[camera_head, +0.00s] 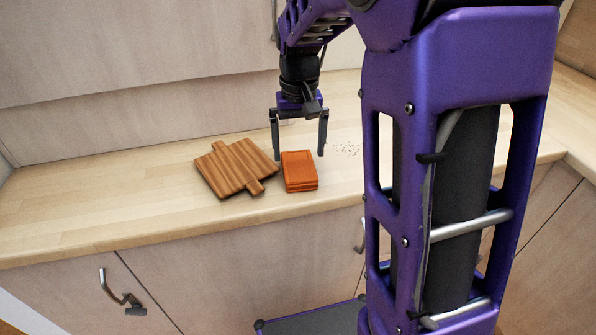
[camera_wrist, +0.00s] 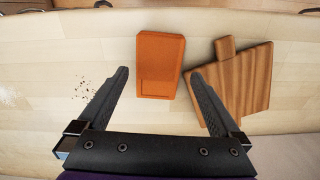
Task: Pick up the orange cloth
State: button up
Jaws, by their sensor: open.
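The orange cloth (camera_head: 299,171) is folded into a flat rectangular stack on the wooden counter, near its front edge. It also shows in the wrist view (camera_wrist: 160,65), ahead of and between my finger tips. My gripper (camera_head: 299,152) is open and empty, pointing down over the counter just behind the cloth. In the wrist view both fingers of my gripper (camera_wrist: 160,73) are spread apart. No contact with the cloth is visible.
A striped wooden board (camera_head: 236,168) with handles lies close to the left of the cloth. Dark crumbs (camera_head: 347,150) are scattered to the right. The counter (camera_head: 95,205) is clear at the left. Cabinet doors with handles (camera_head: 121,292) are below.

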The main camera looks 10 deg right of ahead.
aim_at(299, 169)
notch_tip(299, 169, down, 6)
jog(key=shift+r+b, duration=0.1)
jog(key=shift+b, duration=0.45)
jog(key=c, duration=1.1)
